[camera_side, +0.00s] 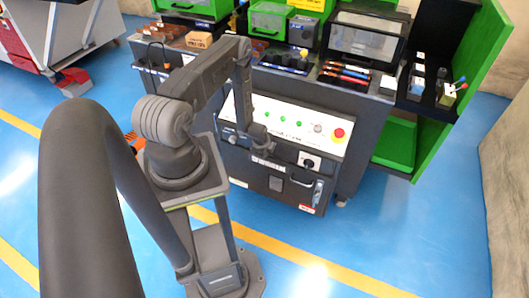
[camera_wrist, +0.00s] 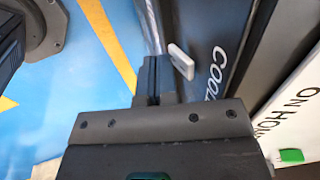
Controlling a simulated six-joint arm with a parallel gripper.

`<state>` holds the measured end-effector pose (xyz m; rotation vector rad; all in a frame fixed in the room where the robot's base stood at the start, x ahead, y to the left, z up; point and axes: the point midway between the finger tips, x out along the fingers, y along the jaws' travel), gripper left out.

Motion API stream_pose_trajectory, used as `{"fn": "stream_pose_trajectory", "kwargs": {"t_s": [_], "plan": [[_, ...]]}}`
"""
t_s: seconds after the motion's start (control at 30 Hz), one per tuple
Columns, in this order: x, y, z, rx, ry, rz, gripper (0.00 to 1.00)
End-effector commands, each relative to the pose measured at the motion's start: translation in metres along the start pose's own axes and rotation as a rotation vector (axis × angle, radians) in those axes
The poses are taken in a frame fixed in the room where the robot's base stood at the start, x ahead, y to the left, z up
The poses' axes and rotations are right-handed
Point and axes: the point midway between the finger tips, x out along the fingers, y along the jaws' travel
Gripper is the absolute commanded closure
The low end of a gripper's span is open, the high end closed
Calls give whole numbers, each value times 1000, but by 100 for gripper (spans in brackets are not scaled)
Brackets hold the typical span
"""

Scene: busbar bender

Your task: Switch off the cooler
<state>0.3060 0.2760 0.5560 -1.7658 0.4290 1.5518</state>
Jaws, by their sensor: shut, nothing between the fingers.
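The cooler switch shows in the wrist view as a small pale lever (camera_wrist: 181,62) on a dark panel, beside white lettering that reads "COOL" (camera_wrist: 216,72) before it is cut off. My gripper (camera_wrist: 153,78) is shut and empty. Its dark fingertips are just left of the lever, with a narrow gap in the picture; I cannot tell whether they touch it in depth. In the side view my gripper (camera_side: 264,148) is at the front of the bender cabinet, just below the sloped white control panel (camera_side: 290,121). The lever cannot be made out there.
The white panel carries green buttons (camera_side: 268,119) and a red emergency stop (camera_side: 339,133). To the right are a black rotary switch (camera_side: 310,162) on a white plate and a handle (camera_side: 318,190). A dark knob (camera_side: 232,139) is to the left.

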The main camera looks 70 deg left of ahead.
Motion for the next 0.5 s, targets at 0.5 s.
{"fn": "stream_pose_trajectory", "kwargs": {"t_s": [0.5], "plan": [[6, -5, 0, 1, 0, 0, 100]]}}
